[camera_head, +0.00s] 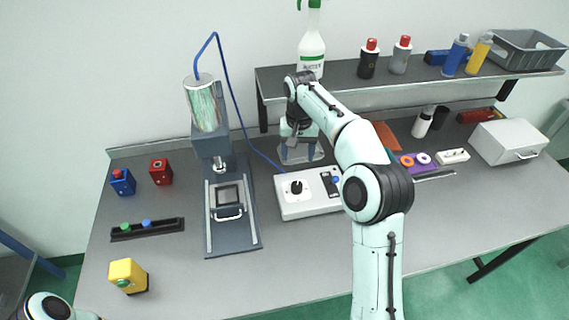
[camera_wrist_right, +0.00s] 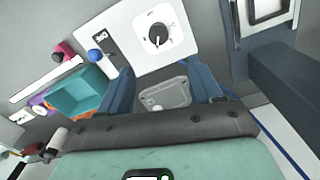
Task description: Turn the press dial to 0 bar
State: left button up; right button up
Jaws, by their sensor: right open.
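The press dial (camera_head: 297,187) is a round black knob on a white plate, set in the white control box (camera_head: 293,209) right of the press. The dial also shows at the top of the right wrist view (camera_wrist_right: 157,38). Its scale marks are too small to read. My right gripper (camera_head: 301,154) is open and empty behind the box, apart from the dial. In the right wrist view its two blue fingers (camera_wrist_right: 165,84) stand wide apart, with a grey lidded item (camera_wrist_right: 166,93) seen beyond them. My left gripper is out of view.
The press (camera_head: 206,147) with its silver cylinder stands left of the box, and a blue hose arches behind it. A blue button (camera_head: 336,180) sits beside the dial. A raised shelf (camera_head: 400,84) holds bottles at the back.

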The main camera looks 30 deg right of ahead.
aim_at(297, 185)
jog(key=f, duration=0.4)
jog(key=f+b, duration=0.1)
jog(key=f, duration=0.2)
jog(key=s+f, duration=0.1)
jog(key=f, duration=0.3)
jog(key=shift+f, duration=0.3)
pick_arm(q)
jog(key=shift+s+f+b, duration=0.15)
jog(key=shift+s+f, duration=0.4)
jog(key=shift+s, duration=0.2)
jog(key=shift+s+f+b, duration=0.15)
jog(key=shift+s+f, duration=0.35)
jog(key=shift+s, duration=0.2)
pick_arm(e)
jog(key=shift+w+f, duration=0.25)
jog(key=shift+f, duration=0.5)
jog(key=shift+c, duration=0.4)
jog(key=c, duration=1)
